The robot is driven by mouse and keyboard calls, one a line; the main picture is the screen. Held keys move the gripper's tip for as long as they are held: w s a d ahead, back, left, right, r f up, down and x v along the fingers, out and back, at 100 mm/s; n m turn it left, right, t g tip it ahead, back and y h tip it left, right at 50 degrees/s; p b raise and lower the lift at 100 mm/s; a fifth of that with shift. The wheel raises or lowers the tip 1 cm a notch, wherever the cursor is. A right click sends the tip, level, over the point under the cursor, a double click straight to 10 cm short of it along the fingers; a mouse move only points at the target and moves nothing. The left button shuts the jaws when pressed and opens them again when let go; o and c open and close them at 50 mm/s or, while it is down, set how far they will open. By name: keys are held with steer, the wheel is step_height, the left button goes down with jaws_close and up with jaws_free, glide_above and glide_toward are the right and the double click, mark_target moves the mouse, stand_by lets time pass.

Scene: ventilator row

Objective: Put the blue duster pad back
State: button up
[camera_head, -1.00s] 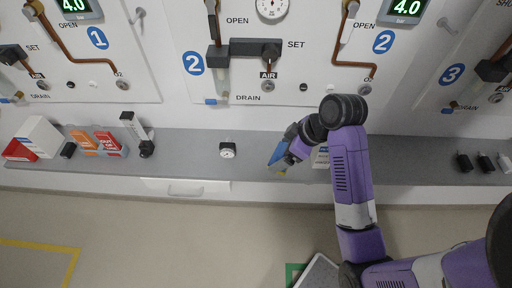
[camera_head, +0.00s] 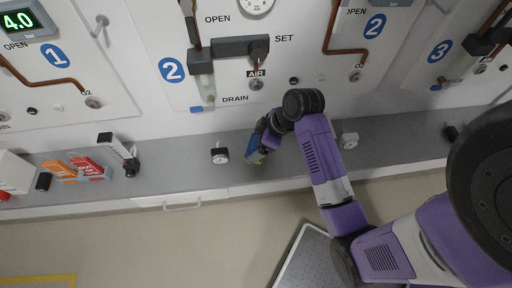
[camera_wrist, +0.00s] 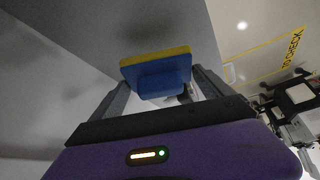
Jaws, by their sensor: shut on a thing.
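The blue duster pad (camera_wrist: 158,78) is between the two fingers of my gripper (camera_wrist: 162,90) in the wrist view. It has a blue body and a yellow layer along its far edge. My gripper is shut on it. In the head view my gripper (camera_head: 260,148) is at the grey ledge, in front of ventilator panel 2. The pad (camera_head: 254,143) shows there as a small blue patch with a yellowish lower edge, partly hidden by the gripper. I cannot tell whether it touches the ledge.
Orange and red boxes (camera_head: 75,167) and a black-topped device (camera_head: 119,153) stand further left. A drawer handle (camera_head: 182,206) projects below the ledge.

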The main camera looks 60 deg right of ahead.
steer(key=shift+f, duration=1.65)
steer(key=o, duration=1.6)
steer(key=shift+f, duration=0.1)
steer(key=shift+o, duration=0.2)
steer(key=v, duration=1.2)
steer(key=m+t+h, duration=0.3)
glide_toward(256, 149)
steer(key=s+a+f, duration=0.1)
steer(key=a+f, duration=0.4)
steer(key=f, duration=0.1)
steer(key=s+a+r+t, duration=0.3)
steer(key=s+a+r, duration=0.2)
steer(key=r, duration=0.2)
steer(key=s+a+r+t+y, duration=0.1)
steer(key=s+a+r+t, duration=0.2)
steer(key=s+a+r, duration=0.2)
step_height(256, 149, up, 3)
steer(key=shift+f+t+y, duration=0.1)
steer(key=shift+t+y, duration=0.2)
steer(key=shift+t, duration=0.1)
